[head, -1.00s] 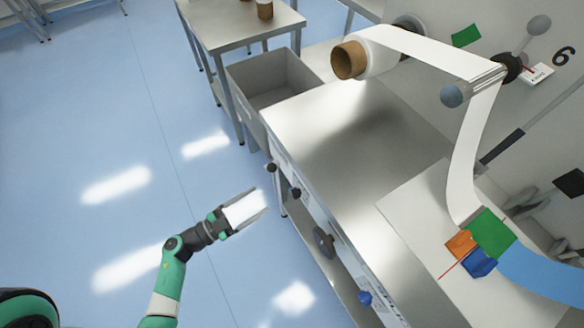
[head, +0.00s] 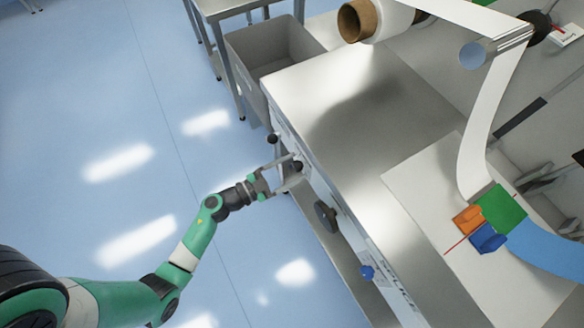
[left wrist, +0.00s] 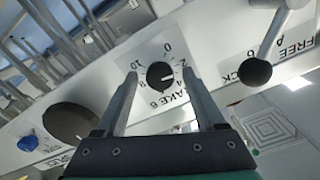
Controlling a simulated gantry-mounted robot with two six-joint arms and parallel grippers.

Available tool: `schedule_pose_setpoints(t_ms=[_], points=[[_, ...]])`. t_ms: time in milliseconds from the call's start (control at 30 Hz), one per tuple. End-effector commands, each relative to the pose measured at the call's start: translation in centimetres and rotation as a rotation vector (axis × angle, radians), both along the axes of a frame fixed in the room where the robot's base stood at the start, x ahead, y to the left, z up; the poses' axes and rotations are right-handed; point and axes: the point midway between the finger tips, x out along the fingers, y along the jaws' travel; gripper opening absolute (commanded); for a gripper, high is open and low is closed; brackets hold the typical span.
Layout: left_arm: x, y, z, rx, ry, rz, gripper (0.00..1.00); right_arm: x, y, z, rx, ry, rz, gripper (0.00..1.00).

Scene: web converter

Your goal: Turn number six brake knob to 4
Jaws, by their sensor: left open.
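The brake knob (left wrist: 160,75) is a black round dial on the machine's front panel, with a scale from 0 to 10 and the partly covered word BRAKE. Its white mark points right, near the 2 and 4 side of the scale. In the head view the knob (head: 297,166) is small and dark on the front side. My left gripper (head: 296,168) is open, its two fingers reaching to the panel on either side of the knob. In the left wrist view gaps show between knob and fingers. My right gripper is not in view.
A black-knobbed lever (left wrist: 255,71) is right of the dial in the wrist view. A large dark handwheel (head: 326,216) and a blue knob (head: 367,271) are further along the panel. A grey bin (head: 268,47) stands behind; the blue floor is clear at left.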

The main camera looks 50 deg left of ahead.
Motion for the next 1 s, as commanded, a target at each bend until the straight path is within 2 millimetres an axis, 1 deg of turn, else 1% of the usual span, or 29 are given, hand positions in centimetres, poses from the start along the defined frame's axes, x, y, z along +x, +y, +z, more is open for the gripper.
schedule_pose_setpoints(t_ms=[67,267,300,367,500,567,600,667,1000], points=[[0.27,-0.06,0.02,0.0,0.0,0.0,0.71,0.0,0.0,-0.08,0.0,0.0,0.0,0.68],[0.28,-0.03,0.05,0.0,0.0,0.001,0.71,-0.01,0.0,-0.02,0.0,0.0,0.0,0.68],[0.27,-0.03,0.05,0.0,0.0,0.001,0.64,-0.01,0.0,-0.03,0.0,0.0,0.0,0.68],[0.26,-0.03,0.05,0.0,0.0,0.001,0.53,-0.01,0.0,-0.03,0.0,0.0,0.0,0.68],[0.25,-0.03,0.04,0.0,0.0,0.001,0.28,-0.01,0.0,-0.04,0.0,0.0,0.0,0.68],[0.24,-0.03,0.04,0.0,0.0,0.001,0.17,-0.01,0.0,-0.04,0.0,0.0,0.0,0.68],[0.24,-0.03,0.04,0.0,0.0,0.001,0.1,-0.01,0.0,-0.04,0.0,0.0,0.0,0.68],[0.24,-0.03,0.04,0.0,0.0,0.001,0.0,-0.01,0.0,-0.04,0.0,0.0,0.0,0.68],[0.23,-0.03,0.08,0.021,-0.004,0.001,0.0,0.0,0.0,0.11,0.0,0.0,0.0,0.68]])
